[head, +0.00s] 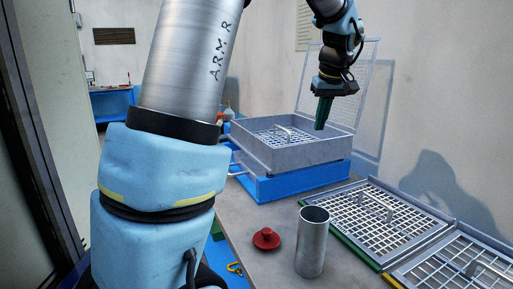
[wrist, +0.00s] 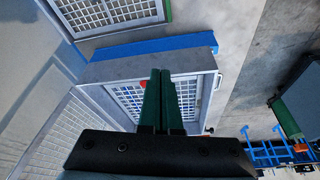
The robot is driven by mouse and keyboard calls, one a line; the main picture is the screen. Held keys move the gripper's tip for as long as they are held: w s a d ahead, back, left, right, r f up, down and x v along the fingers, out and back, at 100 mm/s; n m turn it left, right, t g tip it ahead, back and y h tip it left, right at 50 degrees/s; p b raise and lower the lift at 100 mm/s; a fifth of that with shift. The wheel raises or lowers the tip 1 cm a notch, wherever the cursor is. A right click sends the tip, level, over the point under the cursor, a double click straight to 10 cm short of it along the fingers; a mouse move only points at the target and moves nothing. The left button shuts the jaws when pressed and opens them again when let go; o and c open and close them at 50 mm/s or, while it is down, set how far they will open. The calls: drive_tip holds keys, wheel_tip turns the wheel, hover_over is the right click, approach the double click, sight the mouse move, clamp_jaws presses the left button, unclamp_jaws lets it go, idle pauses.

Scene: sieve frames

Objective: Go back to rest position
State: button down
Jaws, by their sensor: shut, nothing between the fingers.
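My gripper (head: 321,126) hangs in the air at the upper right of the head view, fingers pointing down. Its green fingers are together and hold nothing. It is above the grey box-shaped sieve frame (head: 283,157), which rests on a blue base (head: 300,183) and has a white mesh grid with a handle inside. In the wrist view, the fingertips (wrist: 160,74) are together over that frame (wrist: 205,63) and cover part of its mesh. I cannot tell the exact height of the fingers above it.
Two flat sieve frames with handles (head: 350,222) (head: 450,262) lie on the table's right. A metal cylinder (head: 312,245) and a red knobbed lid (head: 266,239) stand nearer me. A mesh panel (head: 341,75) stands upright behind the box. Walls close off the right side.

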drive_tip(key=s+a+f+m, duration=0.1)
drive_tip(key=s+a+f, duration=0.4)
drive_tip(key=a, duration=0.3)
drive_tip(key=s+a+f+m+g, duration=0.1)
drive_tip(key=s+a+f, duration=0.4)
drive_tip(key=a, duration=0.3)
drive_tip(key=s+a+f+m+g, duration=0.1)
drive_tip(key=s+a+f, duration=0.4)
drive_tip(key=a+f, duration=0.2)
drive_tip(key=shift+s+a+f+h, duration=0.15)
drive_tip(key=shift+s+a+h, duration=0.25)
drive_tip(key=shift+a, duration=0.1)
